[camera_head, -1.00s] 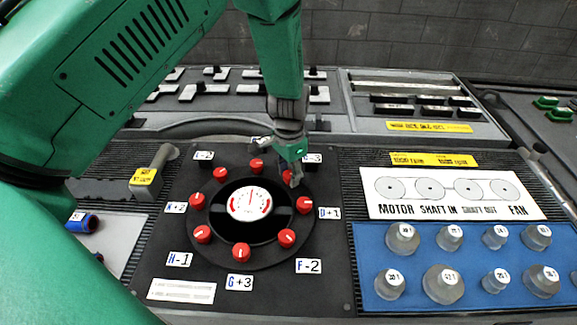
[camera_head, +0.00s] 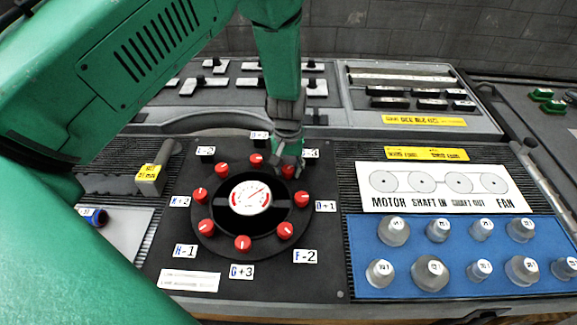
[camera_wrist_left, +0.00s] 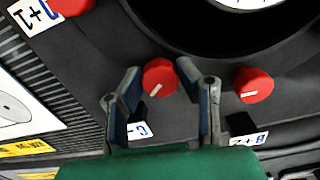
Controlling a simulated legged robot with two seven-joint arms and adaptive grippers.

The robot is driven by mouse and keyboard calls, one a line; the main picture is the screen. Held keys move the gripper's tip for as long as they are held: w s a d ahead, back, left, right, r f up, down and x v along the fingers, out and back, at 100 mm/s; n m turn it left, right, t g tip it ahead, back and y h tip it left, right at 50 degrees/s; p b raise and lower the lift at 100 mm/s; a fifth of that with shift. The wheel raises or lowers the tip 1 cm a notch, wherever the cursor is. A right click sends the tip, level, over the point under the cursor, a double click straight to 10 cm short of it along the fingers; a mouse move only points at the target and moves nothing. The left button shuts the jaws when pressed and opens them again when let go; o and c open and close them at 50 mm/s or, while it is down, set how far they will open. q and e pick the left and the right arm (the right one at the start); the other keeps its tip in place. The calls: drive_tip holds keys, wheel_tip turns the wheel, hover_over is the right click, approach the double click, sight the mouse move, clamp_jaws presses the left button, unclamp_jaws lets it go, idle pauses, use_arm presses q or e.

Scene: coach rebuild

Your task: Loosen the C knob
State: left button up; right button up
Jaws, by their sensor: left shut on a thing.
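The C knob is a small round red knob (camera_head: 288,171) with a white mark, at the upper right of a black dial ring. Its label (camera_head: 309,153) is partly covered by my gripper. My left gripper (camera_head: 287,161) reaches down over this knob from behind. In the left wrist view the red C knob (camera_wrist_left: 160,77) sits between the two finger pads of the gripper (camera_wrist_left: 163,92), which is shut on it. A label reading "C-" (camera_wrist_left: 138,130) shows between the fingers. My right gripper is not in view.
A round gauge (camera_head: 250,196) sits in the middle of the ring, its needle pointing to the upper right. Several other red knobs surround it, including one (camera_wrist_left: 254,85) close beside my finger. A blue panel (camera_head: 458,286) with grey knobs lies to the right.

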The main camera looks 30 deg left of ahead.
sight(288, 167)
use_arm(q)
drive_tip(key=shift+w+a+r+n, duration=0.15)
drive_tip(key=shift+w+r+n, duration=0.2)
drive_tip(key=shift+n, duration=0.25)
drive_tip(key=o, duration=1.1)
drive_tip(key=shift+o, duration=0.2)
drive_tip(key=shift+f, duration=0.15)
drive_tip(key=shift+s, duration=0.1)
wheel_tip(288, 167, up, 12)
drive_tip(key=shift+f, duration=0.15)
